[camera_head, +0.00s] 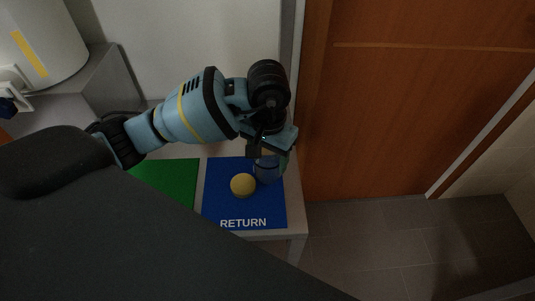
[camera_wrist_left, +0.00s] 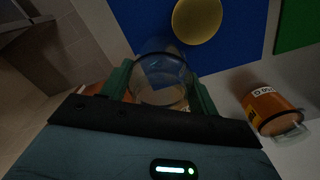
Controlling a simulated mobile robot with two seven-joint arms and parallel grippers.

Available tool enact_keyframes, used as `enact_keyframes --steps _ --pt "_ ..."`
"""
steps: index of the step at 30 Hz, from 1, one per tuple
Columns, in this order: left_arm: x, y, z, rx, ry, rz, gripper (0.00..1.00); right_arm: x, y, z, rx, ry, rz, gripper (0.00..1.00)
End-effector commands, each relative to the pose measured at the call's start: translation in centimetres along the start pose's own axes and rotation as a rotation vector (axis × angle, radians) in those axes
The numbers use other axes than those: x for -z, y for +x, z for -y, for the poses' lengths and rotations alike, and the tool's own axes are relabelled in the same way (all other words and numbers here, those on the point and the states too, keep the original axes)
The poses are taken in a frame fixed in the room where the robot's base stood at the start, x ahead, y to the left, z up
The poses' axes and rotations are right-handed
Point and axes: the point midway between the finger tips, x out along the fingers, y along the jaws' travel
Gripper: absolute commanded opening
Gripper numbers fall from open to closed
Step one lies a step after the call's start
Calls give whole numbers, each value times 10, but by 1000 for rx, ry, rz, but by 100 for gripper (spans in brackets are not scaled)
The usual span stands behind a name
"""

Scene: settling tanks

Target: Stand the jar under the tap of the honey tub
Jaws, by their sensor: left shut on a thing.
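A clear, empty-looking glass jar (camera_head: 268,169) is over the right part of the blue RETURN mat. My left gripper (camera_head: 270,151) is shut on it. In the left wrist view the jar (camera_wrist_left: 160,82) sits between the two green fingers (camera_wrist_left: 159,92). I cannot tell whether its base touches the mat. The white honey tub (camera_head: 40,42) with a yellow stripe stands at the upper left of the head view. Its tap (camera_head: 12,100), with a dark blue part, shows at the left edge. My right gripper is not in view.
A round yellow thing (camera_head: 243,185) is on the blue mat (camera_head: 222,208) close to the jar. A green mat (camera_head: 168,182) lies left of it. An orange labelled jar (camera_wrist_left: 268,108) shows in the wrist view. A brown door (camera_head: 420,100) stands at the right.

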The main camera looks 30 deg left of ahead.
Motion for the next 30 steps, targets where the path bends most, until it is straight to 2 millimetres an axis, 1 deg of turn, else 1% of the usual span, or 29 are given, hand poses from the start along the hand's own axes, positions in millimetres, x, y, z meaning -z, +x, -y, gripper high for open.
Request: enact_keyframes --steps 5,10,11,15,25,28,30 --pt "0 0 0 0 0 -1 33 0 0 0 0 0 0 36" --pt "0 4 0 0 1 1 33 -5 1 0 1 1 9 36" --pt "0 4 0 0 1 1 63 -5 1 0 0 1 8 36" --pt "0 3 0 0 0 0 81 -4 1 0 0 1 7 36" --pt "0 1 0 0 0 -1 82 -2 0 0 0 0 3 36" --pt "1 -7 0 -1 0 -4 82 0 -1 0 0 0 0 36" --pt "1 -16 0 -2 0 -4 82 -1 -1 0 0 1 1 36"
